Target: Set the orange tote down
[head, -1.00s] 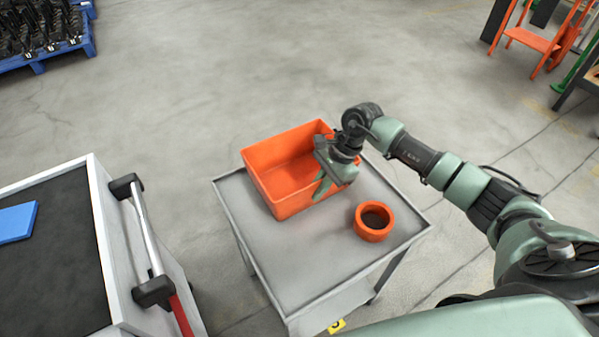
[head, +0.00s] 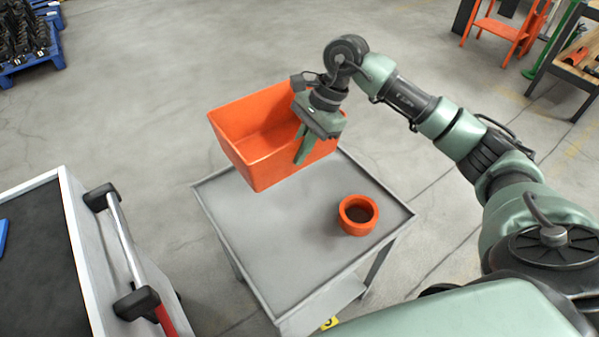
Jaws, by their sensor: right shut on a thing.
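The orange tote (head: 262,168) is an open, empty-looking box in the upper middle of the head view. It hangs above the far end of the grey cart top (head: 290,240), apart from it as far as I can see. My right gripper (head: 303,150) is shut on the tote's right wall, with a green finger showing on the outside. The other finger is mostly hidden. My left gripper is not in view.
An orange ring-shaped container (head: 358,215) stands on the right part of the cart top. A white cabinet with a dark top (head: 45,260) and a bar handle (head: 130,240) is at left. The cart's near middle is clear. A blue pallet (head: 35,62) lies far left.

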